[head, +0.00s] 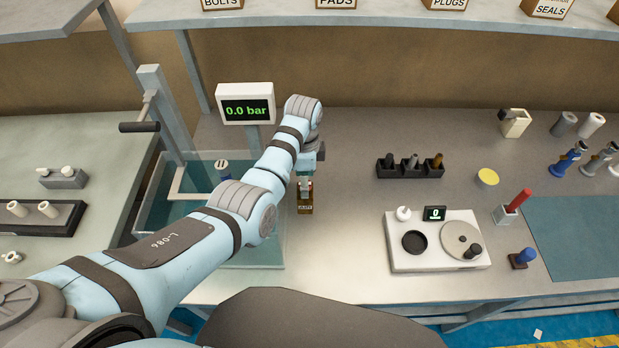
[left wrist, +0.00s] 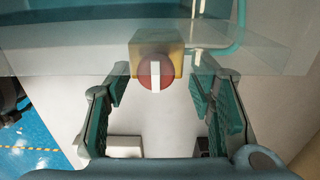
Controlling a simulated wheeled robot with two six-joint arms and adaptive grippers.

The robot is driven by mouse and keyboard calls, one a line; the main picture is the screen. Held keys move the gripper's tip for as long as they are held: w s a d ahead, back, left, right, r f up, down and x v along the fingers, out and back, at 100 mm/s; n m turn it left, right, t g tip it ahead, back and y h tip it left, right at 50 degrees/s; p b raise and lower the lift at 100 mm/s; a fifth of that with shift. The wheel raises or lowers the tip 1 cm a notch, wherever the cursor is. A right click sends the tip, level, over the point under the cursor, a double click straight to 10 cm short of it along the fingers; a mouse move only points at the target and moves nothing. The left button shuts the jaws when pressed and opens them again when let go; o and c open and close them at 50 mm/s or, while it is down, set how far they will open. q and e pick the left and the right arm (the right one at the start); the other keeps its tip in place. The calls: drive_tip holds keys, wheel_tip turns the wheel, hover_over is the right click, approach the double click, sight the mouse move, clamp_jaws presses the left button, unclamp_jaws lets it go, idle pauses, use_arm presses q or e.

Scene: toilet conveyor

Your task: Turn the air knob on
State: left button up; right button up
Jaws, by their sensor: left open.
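In the left wrist view the air knob (left wrist: 153,74) is a round red dial with a white bar, which stands upright in the picture. It sits on a yellow box (left wrist: 172,52). In the head view the small yellow-brown box (head: 306,198) shows just below my left gripper (head: 306,178), but its red dial is not visible there. In the left wrist view my left gripper (left wrist: 161,108) is open, with its teal-padded fingers apart on either side of the dial's line and nothing between them. The pressure display (head: 246,109) reads 0.0 bar. My right gripper is not in view.
A clear-walled water tank (head: 262,248) stands left of the box, partly behind my left arm. A crank handle (head: 140,127) on a post rises behind it. A black holder (head: 410,171) and a white scale-like unit (head: 401,260) lie to the right. Bench between is clear.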

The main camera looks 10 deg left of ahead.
use_arm(q)
drive_tip(key=shift+s+r, duration=0.1)
drive_tip(key=shift+s, duration=0.05)
drive_tip(key=shift+s+r, duration=0.1)
drive_tip(key=shift+c, duration=1.3)
drive_tip(key=c, duration=0.9)
drive_tip(key=shift+n, duration=0.4)
drive_tip(key=n, duration=0.3)
drive_tip(key=shift+s+d, duration=0.1)
drive_tip(key=n, duration=0.9)
drive_tip(key=shift+f+n, duration=0.2)
drive_tip(key=shift+n, duration=0.1)
drive_tip(key=n, duration=0.4)
drive_tip(key=shift+s+n, duration=0.1)
drive_tip(key=shift+n, duration=0.2)
